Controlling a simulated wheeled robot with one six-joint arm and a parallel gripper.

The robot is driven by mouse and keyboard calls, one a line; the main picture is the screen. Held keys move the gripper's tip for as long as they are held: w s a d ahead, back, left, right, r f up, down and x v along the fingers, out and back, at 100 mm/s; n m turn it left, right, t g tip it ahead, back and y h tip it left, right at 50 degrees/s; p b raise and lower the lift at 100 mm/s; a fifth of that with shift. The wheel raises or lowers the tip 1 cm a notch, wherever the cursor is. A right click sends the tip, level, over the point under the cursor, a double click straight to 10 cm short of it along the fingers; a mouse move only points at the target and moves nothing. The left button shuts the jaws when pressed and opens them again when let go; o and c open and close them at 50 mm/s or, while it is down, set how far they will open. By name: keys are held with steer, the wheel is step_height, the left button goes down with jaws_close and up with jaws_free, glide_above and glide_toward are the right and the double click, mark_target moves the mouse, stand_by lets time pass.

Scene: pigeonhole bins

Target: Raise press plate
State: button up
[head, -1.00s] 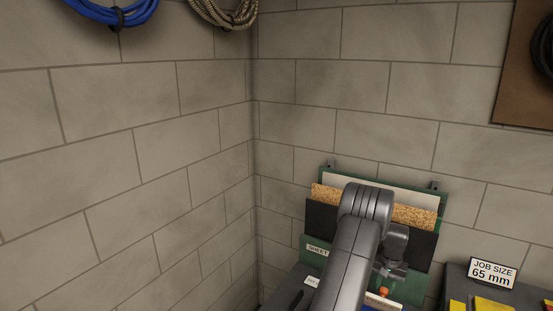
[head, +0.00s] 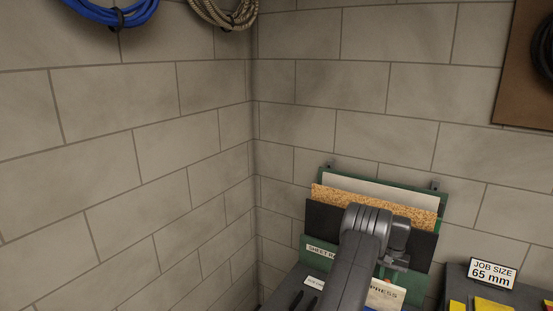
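A pale card lettered PRESS (head: 385,293) shows tilted at the bottom of the head view, just right of my arm. A small reddish spot shows at its upper edge. I cannot make out the press plate itself as separate from this card. My arm comes up from the bottom edge and bends over in front of the green sheet rack (head: 313,262). Its wrist end is just above the PRESS card. My gripper's fingers do not show, so I cannot see whether they touch anything.
Black, cork-like (head: 330,196) and pale sheets stand in the rack against the block wall. A dark bin unit with a JOB SIZE 65 mm sign (head: 492,273) and yellow pieces (head: 493,305) is at right. Blue cable (head: 115,12) hangs upper left.

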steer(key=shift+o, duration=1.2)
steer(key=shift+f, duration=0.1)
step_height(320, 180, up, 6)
steer(key=p, duration=0.1)
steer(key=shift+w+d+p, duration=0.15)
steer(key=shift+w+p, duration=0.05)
steer(key=shift+p, duration=0.2)
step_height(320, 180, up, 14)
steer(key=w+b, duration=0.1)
steer(key=b, duration=0.1)
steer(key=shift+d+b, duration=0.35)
